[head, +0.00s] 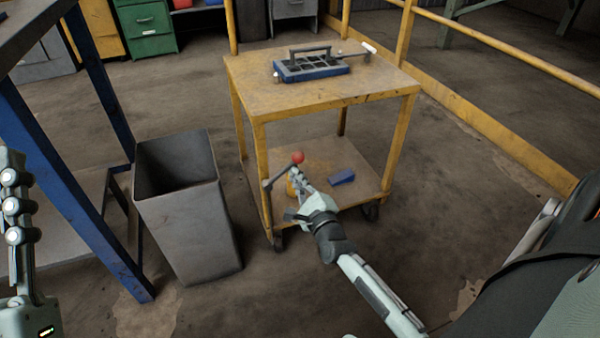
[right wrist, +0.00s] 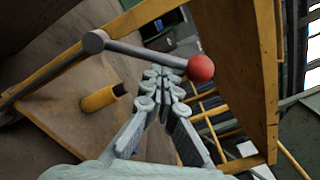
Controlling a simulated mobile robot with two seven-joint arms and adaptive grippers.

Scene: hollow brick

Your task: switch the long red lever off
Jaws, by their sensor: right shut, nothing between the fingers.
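The long lever is a grey rod with a red ball (head: 298,157) at its end, on the side of the yellow cart. It slants up to the right from a dark pivot. In the right wrist view the red ball (right wrist: 200,68) is right of the pivot (right wrist: 95,42). My right gripper (head: 297,176) is shut and empty, its fingertips close to the rod just below the ball. Its fingertips (right wrist: 160,72) also show in the right wrist view; I cannot tell whether they touch the rod. My left gripper (head: 14,205) is cut off by the left edge.
The yellow cart (head: 385,85) carries a blue tray-like frame (head: 310,73) on top and a blue wedge (head: 342,177) on its lower shelf. A grey bin (head: 190,220) stands left of the cart. A yellow railing (head: 500,140) runs along the right. Floor in front is clear.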

